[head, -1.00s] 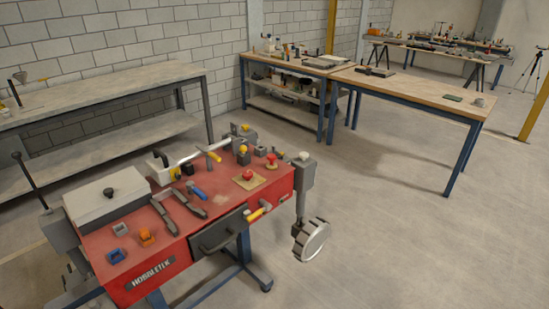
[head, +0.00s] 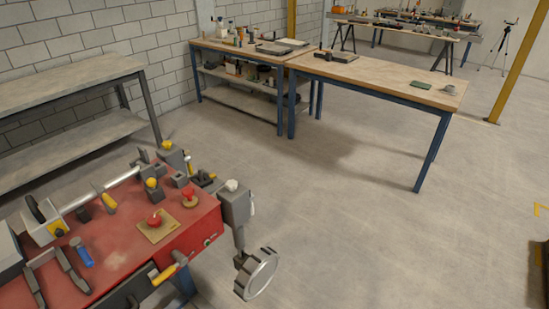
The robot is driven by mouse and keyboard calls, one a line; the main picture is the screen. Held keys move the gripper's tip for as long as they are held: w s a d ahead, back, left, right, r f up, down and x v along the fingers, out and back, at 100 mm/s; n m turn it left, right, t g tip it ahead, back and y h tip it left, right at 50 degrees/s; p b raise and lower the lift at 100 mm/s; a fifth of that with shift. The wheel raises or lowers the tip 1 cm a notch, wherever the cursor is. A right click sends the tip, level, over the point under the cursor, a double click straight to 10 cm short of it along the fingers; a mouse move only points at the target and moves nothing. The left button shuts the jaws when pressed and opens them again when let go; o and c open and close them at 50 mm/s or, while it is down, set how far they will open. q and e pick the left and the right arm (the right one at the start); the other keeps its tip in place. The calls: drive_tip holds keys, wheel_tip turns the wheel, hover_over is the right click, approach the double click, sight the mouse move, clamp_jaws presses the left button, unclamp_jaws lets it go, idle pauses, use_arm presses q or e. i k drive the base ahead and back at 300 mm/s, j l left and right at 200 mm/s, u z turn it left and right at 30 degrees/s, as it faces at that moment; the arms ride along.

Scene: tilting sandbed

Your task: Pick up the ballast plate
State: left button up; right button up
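I cannot tell for sure which thing is the ballast plate. On the wooden table with blue legs (head: 390,80) lie a dark flat plate (head: 338,57) with a small upright part near its left end, and a small dark green flat piece (head: 421,86). A small grey block-like piece (head: 450,90) stands near the table's right end. Neither of my grippers shows in the head view, and nothing is seen being held.
A red machine bench (head: 110,260) with red knobs, tools and a silver handwheel (head: 257,274) fills the lower left. A grey bench (head: 75,90) stands along the wall. A cluttered shelf bench (head: 235,52) adjoins the wooden table. The floor (head: 370,235) at centre right is clear.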

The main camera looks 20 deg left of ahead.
sight(208, 180)
drive_tip(key=i+l, duration=0.1)
drive_tip(key=i, duration=0.6)
drive_tip(key=i+l, duration=0.1)
drive_tip(key=i, duration=0.6)
drive_tip(key=i+u, duration=0.25)
drive_tip(key=u, duration=0.15)
drive_tip(key=i+l+u, duration=0.2)
drive_tip(key=u, duration=0.2)
drive_tip(key=i+l+u, duration=0.2)
drive_tip(key=u, duration=0.2)
drive_tip(key=i+l+u, duration=0.2)
drive_tip(key=u, duration=0.2)
drive_tip(key=l, duration=0.1)
